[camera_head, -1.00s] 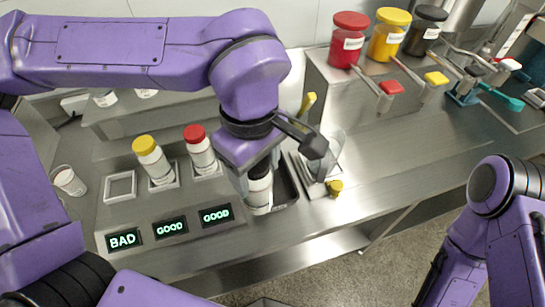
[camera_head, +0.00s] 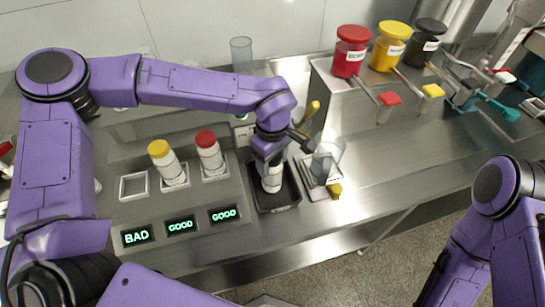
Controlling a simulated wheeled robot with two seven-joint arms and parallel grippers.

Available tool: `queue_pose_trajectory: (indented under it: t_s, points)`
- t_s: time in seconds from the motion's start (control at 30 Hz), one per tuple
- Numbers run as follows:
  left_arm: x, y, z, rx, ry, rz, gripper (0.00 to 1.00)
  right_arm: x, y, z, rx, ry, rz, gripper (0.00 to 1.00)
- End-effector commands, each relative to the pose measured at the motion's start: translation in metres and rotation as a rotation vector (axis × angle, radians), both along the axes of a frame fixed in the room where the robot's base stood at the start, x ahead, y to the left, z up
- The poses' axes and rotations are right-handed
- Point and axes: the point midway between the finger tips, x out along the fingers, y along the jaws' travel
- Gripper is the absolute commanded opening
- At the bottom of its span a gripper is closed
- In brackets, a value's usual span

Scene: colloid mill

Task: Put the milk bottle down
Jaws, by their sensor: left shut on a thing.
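My left gripper (camera_head: 268,163) points down and is shut on a white milk bottle (camera_head: 272,182). The gripper hides the bottle's upper part. The bottle is close to upright over the dark tray (camera_head: 281,206), within its outline. I cannot tell whether its base touches the tray. A yellow-capped bottle (camera_head: 165,165) and a red-capped bottle (camera_head: 210,157) stand on square pads to the left. My right arm shows at the lower right, but its gripper is out of view.
An empty square holder (camera_head: 133,186) lies left of the capped bottles. Displays reading BAD (camera_head: 137,236), GOOD (camera_head: 181,225) and GOOD (camera_head: 223,214) line the front. A clear beaker (camera_head: 328,160) stands right of the tray. Red (camera_head: 350,51), yellow (camera_head: 389,46) and black (camera_head: 425,40) jars stand behind.

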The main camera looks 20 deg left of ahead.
Motion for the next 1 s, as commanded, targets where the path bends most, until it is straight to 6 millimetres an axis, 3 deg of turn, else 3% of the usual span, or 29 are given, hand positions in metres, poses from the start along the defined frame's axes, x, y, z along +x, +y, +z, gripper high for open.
queue_pose_trajectory:
  t_s: [0.33, 0.37, 0.4, 0.43, 0.77, 0.87, 1.0]
  points:
    - [0.000, 0.000, -0.003, -0.001, -0.003, -0.001, 0.00, 0.000, 0.000, 0.001, 0.000, 0.000, 0.000, 0.00]
    - [0.000, 0.000, -0.003, -0.001, -0.003, -0.001, 0.70, 0.000, 0.000, 0.001, 0.000, 0.000, 0.000, 0.00]
    - [0.000, 0.000, -0.003, -0.001, -0.002, -0.001, 0.83, 0.000, 0.000, 0.001, 0.000, 0.000, 0.000, 0.00]
    - [0.000, 0.000, -0.003, -0.001, -0.002, -0.001, 0.86, 0.000, 0.000, 0.001, 0.000, 0.000, 0.000, 0.00]
    - [0.001, 0.000, 0.002, -0.002, -0.004, 0.001, 0.86, 0.000, 0.000, -0.001, 0.000, 0.000, 0.000, 0.00]
    - [0.002, 0.000, 0.018, -0.002, -0.007, 0.001, 0.86, 0.000, 0.000, -0.003, 0.000, 0.000, 0.000, 0.00]
    - [0.002, 0.000, 0.055, -0.002, -0.008, 0.002, 0.86, 0.000, 0.000, -0.008, 0.000, 0.000, 0.000, 0.00]
